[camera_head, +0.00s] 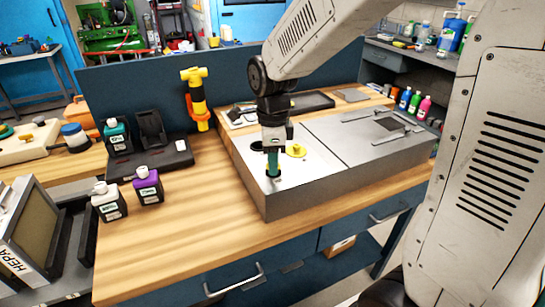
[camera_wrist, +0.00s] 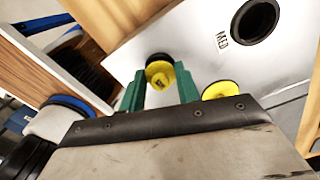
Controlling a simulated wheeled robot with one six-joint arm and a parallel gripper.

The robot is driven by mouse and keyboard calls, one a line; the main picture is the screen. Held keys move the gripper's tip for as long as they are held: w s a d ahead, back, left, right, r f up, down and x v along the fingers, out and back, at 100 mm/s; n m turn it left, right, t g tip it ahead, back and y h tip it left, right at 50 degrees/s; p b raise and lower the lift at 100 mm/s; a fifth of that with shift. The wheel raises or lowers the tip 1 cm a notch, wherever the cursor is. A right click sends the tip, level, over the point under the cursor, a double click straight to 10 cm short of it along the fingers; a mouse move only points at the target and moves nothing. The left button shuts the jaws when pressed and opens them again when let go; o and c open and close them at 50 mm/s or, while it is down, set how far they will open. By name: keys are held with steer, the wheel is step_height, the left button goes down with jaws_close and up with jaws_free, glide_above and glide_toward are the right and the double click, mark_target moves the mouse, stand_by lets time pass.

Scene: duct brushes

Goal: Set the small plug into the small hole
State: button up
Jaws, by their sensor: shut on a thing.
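My gripper (camera_head: 273,172) has green fingers and points down over the white panel (camera_head: 246,150) of a grey box. In the wrist view my gripper (camera_wrist: 160,88) is shut on a small yellow plug (camera_wrist: 160,73). A dark round edge shows just behind this plug, likely the small hole (camera_wrist: 156,57); I cannot tell whether the plug is in it or above it. A second yellow plug (camera_wrist: 220,90) is on the panel to the right, and it also shows in the head view (camera_head: 295,150). A larger black-rimmed hole (camera_wrist: 255,22) is labelled MED.
A dark charger stand (camera_head: 150,150) and several bottles, one with a purple cap (camera_head: 148,186), stand left of the box. A yellow torch-like tool (camera_head: 196,98) is behind. The wooden bench (camera_head: 185,240) is clear in front.

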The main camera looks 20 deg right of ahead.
steer(key=shift+f, duration=0.4)
steer(key=o, duration=0.7)
steer(key=shift+c, duration=0.2)
step_height(320, 180, up, 11)
stand_by(0.5)
stand_by(0.5)
